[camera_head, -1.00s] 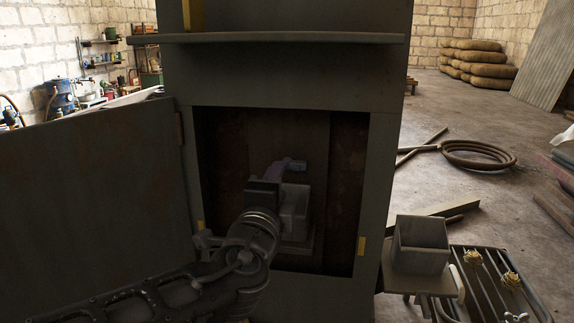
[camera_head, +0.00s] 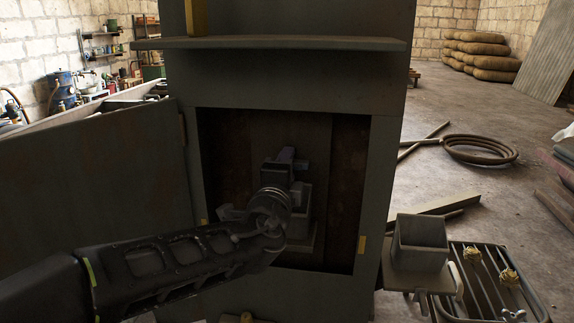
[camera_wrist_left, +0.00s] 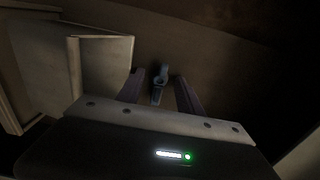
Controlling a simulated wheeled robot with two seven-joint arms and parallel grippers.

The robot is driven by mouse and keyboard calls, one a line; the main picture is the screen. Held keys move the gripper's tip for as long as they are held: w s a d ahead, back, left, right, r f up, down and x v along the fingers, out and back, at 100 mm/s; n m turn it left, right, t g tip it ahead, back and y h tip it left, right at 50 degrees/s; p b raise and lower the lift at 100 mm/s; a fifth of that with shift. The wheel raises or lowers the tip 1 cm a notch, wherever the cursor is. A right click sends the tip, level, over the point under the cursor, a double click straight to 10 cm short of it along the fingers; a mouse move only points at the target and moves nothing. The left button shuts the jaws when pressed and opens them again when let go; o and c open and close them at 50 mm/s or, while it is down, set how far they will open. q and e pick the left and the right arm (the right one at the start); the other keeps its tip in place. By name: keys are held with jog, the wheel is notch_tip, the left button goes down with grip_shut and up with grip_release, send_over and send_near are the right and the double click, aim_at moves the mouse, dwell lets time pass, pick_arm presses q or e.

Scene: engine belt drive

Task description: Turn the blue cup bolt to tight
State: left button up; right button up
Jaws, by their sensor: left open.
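A small blue-grey bolt-like part (camera_wrist_left: 159,86) shows in the left wrist view, in front of a dark brown back wall. It looks like the blue cup bolt. My left gripper (camera_wrist_left: 160,74) is open, with one purplish finger on each side of this part. I cannot tell whether either finger touches it. In the head view my left gripper (camera_head: 286,158) is inside the dark cabinet opening, above a grey block. The bolt itself is not clearly seen there, as my wrist and gripper cover that area. My right gripper is not in view.
The cabinet (camera_head: 285,90) frames the opening closely around my left arm. Its door (camera_head: 90,180) stands open at the left. The grey block (camera_head: 306,205) sits inside; a pale box-like part (camera_wrist_left: 104,62) is left of my fingers. A square bin (camera_head: 421,245) stands right.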

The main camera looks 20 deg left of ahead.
pick_arm(q)
grip_shut()
dwell(0.4)
